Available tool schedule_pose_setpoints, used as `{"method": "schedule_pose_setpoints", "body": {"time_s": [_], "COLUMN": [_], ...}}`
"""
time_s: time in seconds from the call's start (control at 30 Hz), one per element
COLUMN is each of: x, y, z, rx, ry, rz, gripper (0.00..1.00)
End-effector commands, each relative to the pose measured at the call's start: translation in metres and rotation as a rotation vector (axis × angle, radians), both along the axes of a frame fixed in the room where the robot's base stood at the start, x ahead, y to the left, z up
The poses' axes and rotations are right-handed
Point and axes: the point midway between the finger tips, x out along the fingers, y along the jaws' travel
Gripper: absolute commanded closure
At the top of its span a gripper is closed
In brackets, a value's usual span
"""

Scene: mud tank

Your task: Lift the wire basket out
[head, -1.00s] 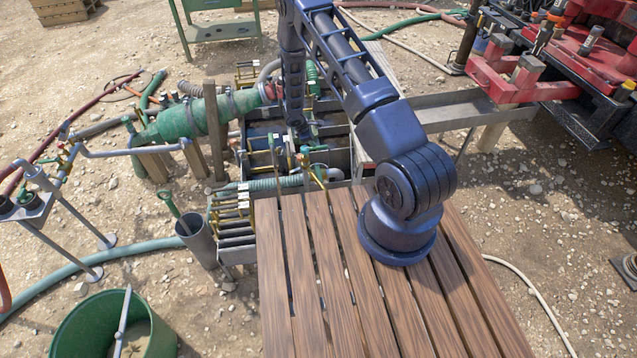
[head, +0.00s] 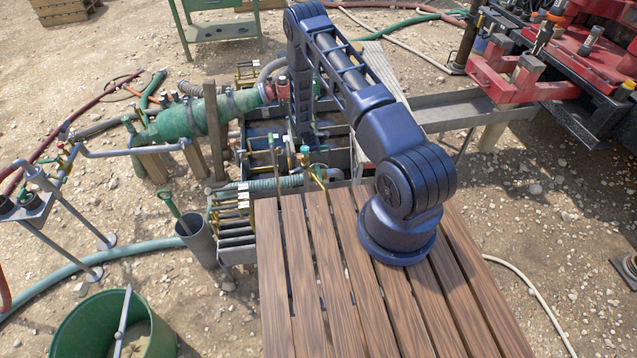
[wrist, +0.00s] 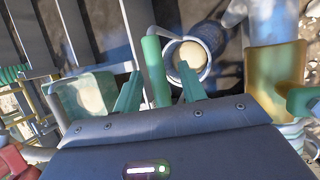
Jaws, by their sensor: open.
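My gripper (wrist: 160,90) shows in the wrist view with its two green fingers apart and nothing clearly held between them. A green upright bar (wrist: 156,70) stands between the fingers. A grey ring around a pale round disc (wrist: 190,55) lies just beyond the right finger; I cannot tell whether this is the wire basket. No wire mesh can be made out in either view. In the head view my arm reaches down into the mud tank (head: 340,158), and its links hide the fingers and part of the tank.
A yellow translucent part (wrist: 275,75) stands close on the right in the wrist view. A green hose fitting (head: 190,118) lies left of the tank. The wooden deck (head: 310,280) is clear in front. A green tub (head: 70,330) stands at lower left, red machinery (head: 510,75) at upper right.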

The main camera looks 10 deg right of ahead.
Motion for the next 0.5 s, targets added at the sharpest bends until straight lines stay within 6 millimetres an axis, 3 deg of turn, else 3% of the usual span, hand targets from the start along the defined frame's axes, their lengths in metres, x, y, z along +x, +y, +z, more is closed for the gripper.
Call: {"method": "schedule_pose_setpoints", "body": {"time_s": [0.13,0.37,0.5], "x": [0.0038,0.0043,0.0042], "y": [-0.0064,-0.0068,-0.0067], "z": [-0.0139,-0.0152,-0.0152], "rx": [0.000,0.000,0.000], "ry": [0.001,0.000,0.000], "rz": [-0.001,-0.001,-0.001], "gripper": [0.59,0.59,0.84]}}
